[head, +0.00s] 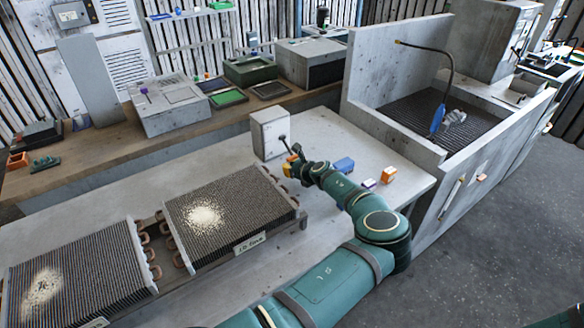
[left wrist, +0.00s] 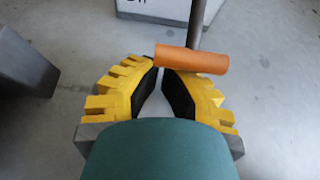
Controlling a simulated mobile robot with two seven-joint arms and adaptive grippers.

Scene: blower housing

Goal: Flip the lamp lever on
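The lamp lever box (head: 270,133) is a pale grey block on the table. Its lever (head: 284,141) is a thin dark rod on the right side, angled down toward my left gripper (head: 291,168). In the left wrist view, the grey rod ends at an orange cylindrical handle (left wrist: 192,60). Part of the box's lettered face shows at the top, its text cut off. My left gripper also shows there (left wrist: 160,72), with yellow fingers and dark pads. Its tips are nearly together, with nothing visible between them. The handle lies at the tips, overlapping the right finger; contact is unclear.
Two finned coil units (head: 232,217) (head: 80,275) lie on the table left of my arm. Small blue (head: 343,165) and orange (head: 388,175) blocks lie right of the gripper. A walled bay (head: 400,150) with a dark grate stands to the right. Table between box and bay is mostly clear.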

